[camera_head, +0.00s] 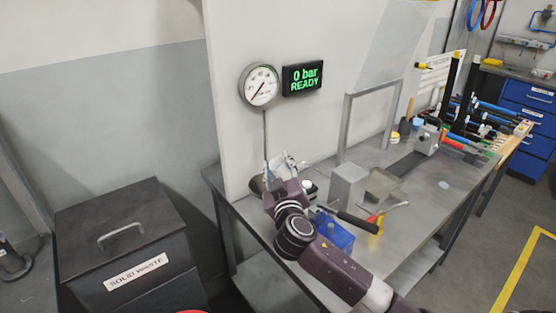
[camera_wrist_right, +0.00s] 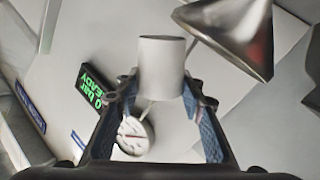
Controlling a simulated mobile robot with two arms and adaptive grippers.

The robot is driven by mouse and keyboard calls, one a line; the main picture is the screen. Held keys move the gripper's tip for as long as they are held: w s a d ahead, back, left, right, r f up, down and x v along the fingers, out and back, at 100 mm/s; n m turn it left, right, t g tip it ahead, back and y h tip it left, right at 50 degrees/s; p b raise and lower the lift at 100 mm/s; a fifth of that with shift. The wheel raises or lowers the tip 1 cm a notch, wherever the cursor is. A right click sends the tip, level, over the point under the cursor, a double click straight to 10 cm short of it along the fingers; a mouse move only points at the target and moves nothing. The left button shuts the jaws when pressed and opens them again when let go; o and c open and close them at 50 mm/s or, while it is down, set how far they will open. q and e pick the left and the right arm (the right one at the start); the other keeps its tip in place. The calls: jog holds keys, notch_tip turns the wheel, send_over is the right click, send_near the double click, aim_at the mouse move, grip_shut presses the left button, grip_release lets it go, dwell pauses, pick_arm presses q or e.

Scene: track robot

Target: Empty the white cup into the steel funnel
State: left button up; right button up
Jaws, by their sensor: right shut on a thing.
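The white cup (camera_wrist_right: 161,68) is between the fingers of my right gripper (camera_wrist_right: 160,92) in the right wrist view, and the gripper is shut on it. The steel funnel (camera_wrist_right: 232,32), a shiny cone, is close beside the cup at the upper right of that view. They look apart, but I cannot tell the depth between them. What is in the cup is hidden. My left gripper is not in view.
The steel workbench (camera_head: 428,187) carries a grey block (camera_head: 348,186), a blue bin (camera_head: 334,235) and a metal frame (camera_head: 347,122). A pressure gauge (camera_head: 260,85) and a display (camera_head: 302,77) reading "0 bar READY" hang behind. A dark solid waste box (camera_head: 120,225) stands left.

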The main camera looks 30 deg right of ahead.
jog(key=n+p, duration=0.1)
jog(key=n, duration=0.1)
jog(key=n+p, duration=0.1)
jog(key=n, duration=0.1)
jog(key=n+p, duration=0.1)
jog(key=p, duration=0.1)
jog(key=shift+w+a+r+n, duration=0.1)
jog(key=shift+a+r+n, duration=0.2)
jog(key=shift+a+n, duration=0.1)
jog(key=n+p, duration=0.1)
jog(key=n, duration=0.1)
jog(key=n+p, duration=0.1)
jog(key=shift+w+a+r+n, duration=0.1)
jog(key=shift+w+a+n, duration=0.1)
jog(key=shift+a+n, duration=0.2)
jog(key=shift+a+n+p, duration=0.15)
jog(key=shift+n+p, duration=0.55)
jog(key=shift+n, duration=0.2)
dwell(1.7)
